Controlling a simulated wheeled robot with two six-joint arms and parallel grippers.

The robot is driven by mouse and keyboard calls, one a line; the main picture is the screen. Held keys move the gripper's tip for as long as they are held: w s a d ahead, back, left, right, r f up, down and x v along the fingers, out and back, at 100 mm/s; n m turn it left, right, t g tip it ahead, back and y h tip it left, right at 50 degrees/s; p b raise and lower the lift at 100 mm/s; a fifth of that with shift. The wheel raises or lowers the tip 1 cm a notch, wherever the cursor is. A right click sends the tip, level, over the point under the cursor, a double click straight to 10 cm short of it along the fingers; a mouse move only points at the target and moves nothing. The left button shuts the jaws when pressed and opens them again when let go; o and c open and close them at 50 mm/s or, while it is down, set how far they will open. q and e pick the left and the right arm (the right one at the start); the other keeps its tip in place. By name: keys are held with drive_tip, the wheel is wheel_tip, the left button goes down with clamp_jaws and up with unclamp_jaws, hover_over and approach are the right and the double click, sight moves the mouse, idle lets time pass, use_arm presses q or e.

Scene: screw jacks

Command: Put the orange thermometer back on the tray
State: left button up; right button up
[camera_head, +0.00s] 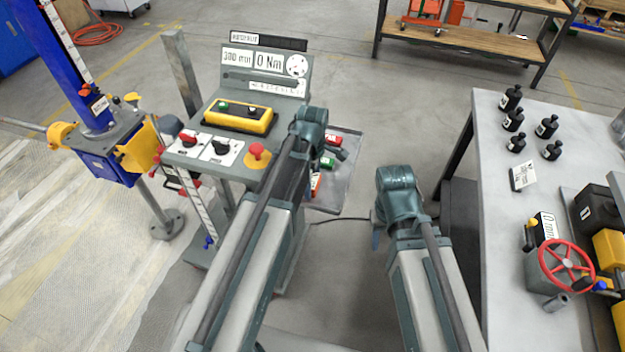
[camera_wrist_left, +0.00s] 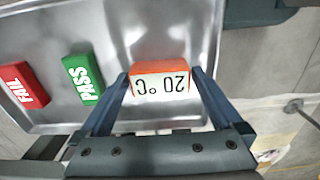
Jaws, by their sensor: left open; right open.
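The orange thermometer (camera_wrist_left: 160,84), a block with a white "20 °C" label, lies within the rim of the grey metal tray (camera_wrist_left: 140,30) in the left wrist view. My left gripper (camera_wrist_left: 161,72) is open, with one finger on each side of the thermometer, very close to its ends. In the head view the thermometer (camera_head: 316,185) shows at the near left part of the tray (camera_head: 342,190), partly hidden by my left arm. My right gripper (camera_head: 376,238) is mostly hidden behind its own wrist, apart from the tray.
A green PASS block (camera_wrist_left: 83,79) and a red FAIL block (camera_wrist_left: 24,85) lie on the tray beside the thermometer. The control console (camera_head: 225,165) stands left of the tray. A grey table (camera_head: 500,220) with black bottles is at right.

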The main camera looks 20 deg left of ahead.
use_arm(q)
wheel_tip(320, 180, up, 12)
drive_tip(key=p, duration=1.2)
drive_tip(key=shift+r, duration=0.15)
drive_tip(key=s+m, duration=0.9)
drive_tip(key=m, duration=0.8)
drive_tip(key=s+d+f+m+y+b, duration=0.1)
drive_tip(key=s+d+f+m+b, duration=0.3)
drive_tip(key=d, duration=0.6)
drive_tip(key=shift+s+d+f+b, duration=0.25)
drive_tip(key=shift+s+f+b, duration=0.05)
drive_tip(key=shift+s, duration=0.35)
